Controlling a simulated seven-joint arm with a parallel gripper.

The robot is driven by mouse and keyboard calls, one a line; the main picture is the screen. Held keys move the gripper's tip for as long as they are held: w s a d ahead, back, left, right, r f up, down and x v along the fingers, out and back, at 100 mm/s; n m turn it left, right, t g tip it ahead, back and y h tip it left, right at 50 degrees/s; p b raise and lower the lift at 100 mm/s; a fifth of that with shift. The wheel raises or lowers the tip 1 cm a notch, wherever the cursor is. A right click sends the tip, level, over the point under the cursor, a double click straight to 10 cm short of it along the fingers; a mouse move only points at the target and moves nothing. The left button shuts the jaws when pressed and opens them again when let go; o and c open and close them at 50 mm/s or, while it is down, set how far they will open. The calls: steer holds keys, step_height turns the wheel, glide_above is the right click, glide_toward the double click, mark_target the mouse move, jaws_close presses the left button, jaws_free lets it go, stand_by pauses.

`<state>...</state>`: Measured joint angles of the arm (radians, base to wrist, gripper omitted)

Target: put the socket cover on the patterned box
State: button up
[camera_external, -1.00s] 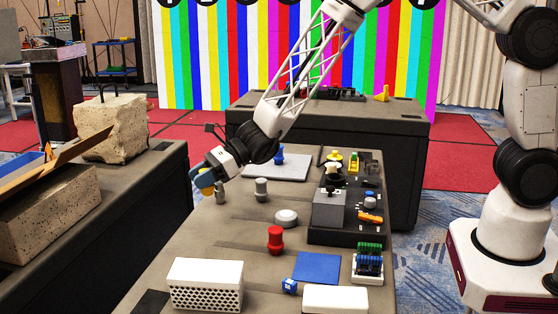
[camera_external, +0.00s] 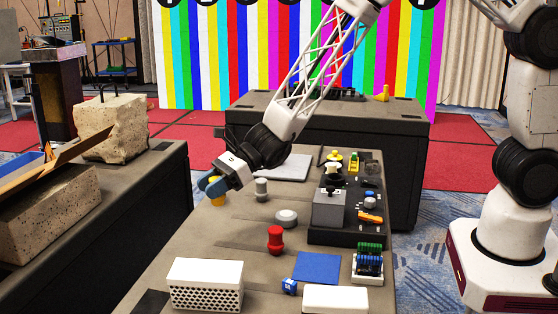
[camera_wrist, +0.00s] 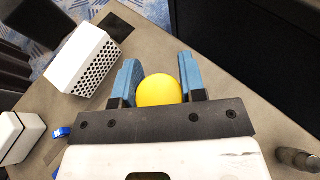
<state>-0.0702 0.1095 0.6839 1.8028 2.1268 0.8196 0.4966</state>
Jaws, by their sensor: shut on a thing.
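My gripper (camera_external: 213,188) is at the far left part of the table, with its blue fingers shut on a yellow round piece, apparently the socket cover (camera_external: 217,195). In the wrist view the yellow piece (camera_wrist: 159,91) sits between the two blue fingers (camera_wrist: 160,85). The fingers partly hide it in the external view. The patterned box (camera_external: 206,284), white with a front full of holes, stands at the table's near left. It shows at the upper left of the wrist view (camera_wrist: 84,60), apart from the gripper.
A grey post (camera_external: 261,189) stands right of my gripper. A white disc (camera_external: 286,217), a red spool (camera_external: 275,239), a blue square (camera_external: 318,268), a small blue cube (camera_external: 289,286) and a white box (camera_external: 335,299) lie nearer. A dark tray (camera_external: 345,237) holds several parts at right.

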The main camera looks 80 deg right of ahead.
steer(key=s+a+r+n+g+y, duration=0.1)
steer(key=s+a+n+g, duration=0.1)
steer(key=s+a, duration=0.5)
steer(key=s+a+r+n+g+y, duration=0.1)
steer(key=s+a+n+g, duration=0.1)
steer(key=s+a, duration=0.5)
steer(key=s, duration=0.5)
steer(key=shift+s+a+r+y, duration=0.2)
steer(key=shift+s+a+y, duration=0.1)
steer(key=shift+a+y, duration=0.1)
steer(key=shift+w, duration=0.15)
glide_above(200, 274)
steer(key=shift+f, duration=0.8)
steer(key=shift+f, duration=1.7)
steer(key=shift+f, duration=0.15)
